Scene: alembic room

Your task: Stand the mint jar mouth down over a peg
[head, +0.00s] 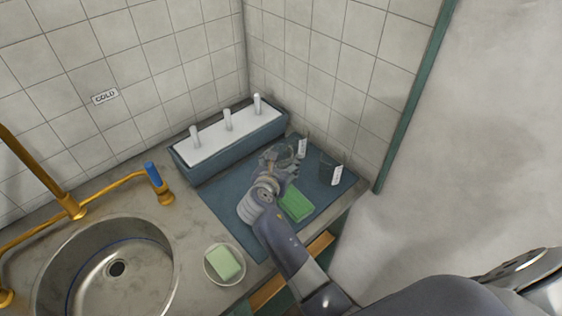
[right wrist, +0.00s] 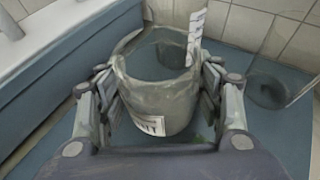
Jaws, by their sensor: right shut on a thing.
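The mint jar (right wrist: 157,100) is a clear glass jar, mouth up, with a white label low on its side; the label's print is only partly legible. My right gripper (right wrist: 160,108) is shut on it, with a finger on either side. In the head view my right gripper (head: 275,166) hides part of the jar (head: 287,157), over the blue mat (head: 222,199). I cannot tell whether the jar touches the mat. Three white pegs, the middle one (head: 227,120) among them, stand upright and bare in a blue-grey trough (head: 231,153) behind. My left gripper is not in view.
Another glass jar (head: 327,164) with a white tag stands at the mat's right. A green ribbed block (head: 297,204) lies on the mat. A soap dish (head: 239,275) and a sink (head: 75,270) are at the left. Tiled walls close off the back and right.

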